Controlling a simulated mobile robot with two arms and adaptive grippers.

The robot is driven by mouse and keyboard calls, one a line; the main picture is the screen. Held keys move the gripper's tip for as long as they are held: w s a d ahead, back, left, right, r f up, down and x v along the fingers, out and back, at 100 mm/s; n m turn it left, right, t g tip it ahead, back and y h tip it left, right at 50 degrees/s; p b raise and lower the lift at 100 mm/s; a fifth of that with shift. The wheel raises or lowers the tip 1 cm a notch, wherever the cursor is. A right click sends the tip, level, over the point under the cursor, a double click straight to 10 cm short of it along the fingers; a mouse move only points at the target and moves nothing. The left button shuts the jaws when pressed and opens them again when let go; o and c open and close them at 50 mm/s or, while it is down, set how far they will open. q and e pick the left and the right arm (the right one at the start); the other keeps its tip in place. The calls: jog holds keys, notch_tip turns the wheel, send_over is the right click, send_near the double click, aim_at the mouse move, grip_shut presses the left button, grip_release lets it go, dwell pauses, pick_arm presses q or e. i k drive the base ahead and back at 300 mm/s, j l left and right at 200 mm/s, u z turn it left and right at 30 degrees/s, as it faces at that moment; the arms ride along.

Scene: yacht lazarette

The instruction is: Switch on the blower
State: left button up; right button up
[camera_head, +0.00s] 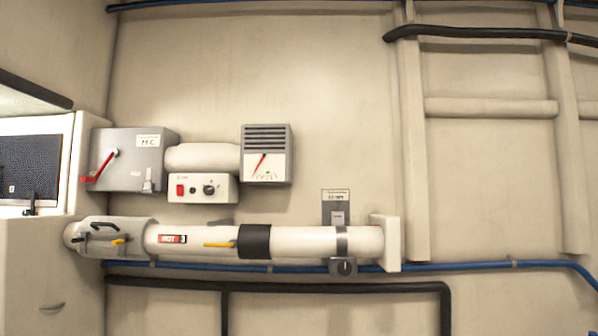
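A white control box (216,188) is on the back wall, left of centre, with a red rocker switch (180,190) at its left and a dark round knob (209,189) to the right. A rounded off-white housing (203,157) sits just above it, perhaps the blower; its label is too small to read. To its right is a grey vented box with a dial (265,155), its red needle leaning up and right. Whether the red switch is on or off cannot be told. Neither of my grippers is in view.
A grey box (128,160) with a red lever (103,167) hangs at the left. Below runs a thick white pipe (200,238) marked HOT, with yellow and black handles. A small grey switch plate (337,216) is above its right end. Blue and black hoses line the wall.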

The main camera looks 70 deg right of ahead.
aim_at(179, 188)
jog(key=z, duration=1.8)
jog(key=i+j, duration=0.15)
jog(key=i, duration=0.3)
jog(key=i+j+u, duration=0.1)
jog(key=i, duration=0.4)
jog(key=i+j, duration=0.15)
jog(key=i, duration=0.3)
jog(key=j+u, duration=0.05)
